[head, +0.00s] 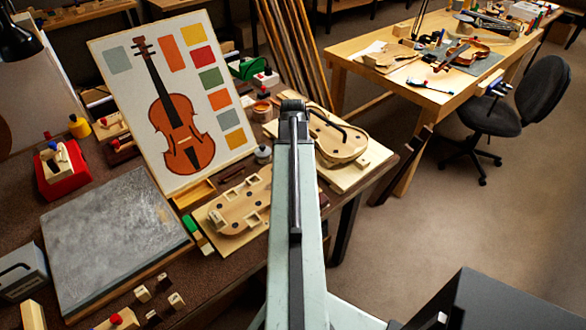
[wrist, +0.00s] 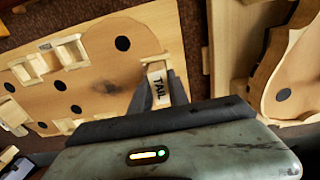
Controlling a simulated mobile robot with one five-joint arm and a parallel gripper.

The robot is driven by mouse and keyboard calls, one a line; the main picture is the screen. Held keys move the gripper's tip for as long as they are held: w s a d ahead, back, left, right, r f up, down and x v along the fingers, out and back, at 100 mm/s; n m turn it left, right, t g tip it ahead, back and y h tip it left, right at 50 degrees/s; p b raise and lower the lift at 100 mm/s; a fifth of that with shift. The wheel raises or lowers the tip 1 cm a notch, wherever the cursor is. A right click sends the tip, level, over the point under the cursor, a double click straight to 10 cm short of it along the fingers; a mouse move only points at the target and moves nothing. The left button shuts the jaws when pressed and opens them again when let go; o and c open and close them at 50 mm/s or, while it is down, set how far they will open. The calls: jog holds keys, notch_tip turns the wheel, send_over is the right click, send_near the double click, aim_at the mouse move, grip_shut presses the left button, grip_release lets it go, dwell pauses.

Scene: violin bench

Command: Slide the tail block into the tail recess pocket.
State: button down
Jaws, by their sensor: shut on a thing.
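The tail block (wrist: 158,88) is a small pale wooden block with TAIL in dark letters on its face. It shows in the wrist view between the dark fingers of my gripper (wrist: 162,82), which is shut on it. The block is at the right edge of the flat wooden mould (wrist: 105,75). A pale notch-like edge (wrist: 153,59) lies right at the block's upper end; I cannot tell whether the block is inside the recess or only against it. In the head view the mould (head: 238,208) lies on the bench, its right part hidden by my arm, as are my gripper and the block.
A second wooden board with a violin-shaped rib form (head: 340,135) is close on the right; it also shows in the wrist view (wrist: 290,75). A violin chart (head: 172,100) stands behind the mould. A grey slab (head: 112,235) and several small blocks (head: 160,300) lie at left.

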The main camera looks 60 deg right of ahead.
jog(key=c, duration=1.2)
grip_release()
notch_tip(320, 180, up, 8)
jog(key=p, duration=0.8)
jog(key=shift+f, duration=0.1)
